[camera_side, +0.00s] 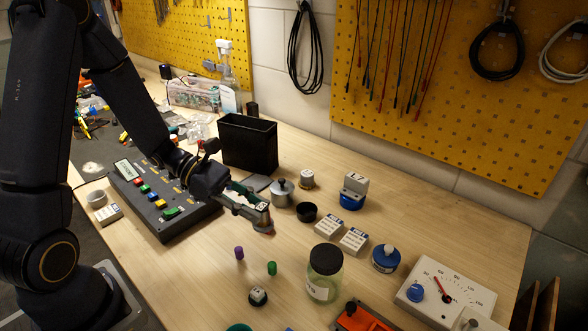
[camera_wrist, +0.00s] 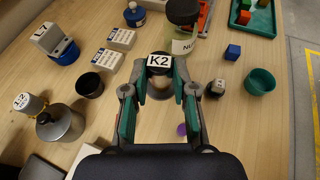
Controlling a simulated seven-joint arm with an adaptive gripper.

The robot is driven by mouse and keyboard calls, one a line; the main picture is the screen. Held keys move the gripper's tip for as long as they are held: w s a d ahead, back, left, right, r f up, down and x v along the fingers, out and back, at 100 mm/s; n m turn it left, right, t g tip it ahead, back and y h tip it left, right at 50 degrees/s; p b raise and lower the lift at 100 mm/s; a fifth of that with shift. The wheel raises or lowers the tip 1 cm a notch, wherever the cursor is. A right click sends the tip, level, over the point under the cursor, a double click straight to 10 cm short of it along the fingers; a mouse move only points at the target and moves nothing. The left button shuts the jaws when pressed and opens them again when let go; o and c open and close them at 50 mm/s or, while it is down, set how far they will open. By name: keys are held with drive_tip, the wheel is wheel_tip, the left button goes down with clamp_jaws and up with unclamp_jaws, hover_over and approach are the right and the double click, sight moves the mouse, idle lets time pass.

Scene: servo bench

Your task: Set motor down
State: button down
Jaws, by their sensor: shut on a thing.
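My gripper (camera_side: 260,214) is shut on a small motor and holds it over the middle of the bench. Any gap between motor and bench is hard to judge. A similar small labelled piece with a dark base (camera_side: 258,296) stands on the bench nearer the side camera, apart from my gripper.
A control box (camera_side: 165,200) and black bin (camera_side: 248,145) stand behind my gripper. Around it are a metal pot (camera_side: 283,194), black cup (camera_side: 307,212), white boxes (camera_side: 328,228), glass jar (camera_side: 324,275), purple peg (camera_side: 239,253) and green peg (camera_side: 272,268). Bare wood lies between.

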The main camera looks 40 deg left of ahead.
drive_tip(key=w+d+n+t+y, duration=0.1)
drive_tip(key=w+d+n+t, duration=0.1)
drive_tip(key=w, duration=0.6)
drive_tip(key=w+d+r, duration=0.2)
drive_tip(key=d, duration=0.4)
drive_tip(key=w+d+r, duration=0.2)
drive_tip(key=d, duration=0.4)
drive_tip(key=w+d+f, duration=0.1)
drive_tip(key=w+f, duration=0.2)
drive_tip(key=w, duration=0.1)
drive_tip(key=w+d+f, duration=0.2)
drive_tip(key=w+f, duration=0.1)
drive_tip(key=w, duration=0.1)
drive_tip(key=w+d+f, duration=0.1)
drive_tip(key=w+f, duration=0.1)
drive_tip(key=w, duration=0.2)
drive_tip(key=shift+d+f, duration=0.3)
drive_tip(key=shift+f, duration=0.1)
drive_tip(key=shift+w+d+f, duration=0.15)
drive_tip(key=shift+w+f, duration=0.4)
drive_tip(key=shift+f, duration=1.55)
drive_tip(key=shift+f, duration=0.1)
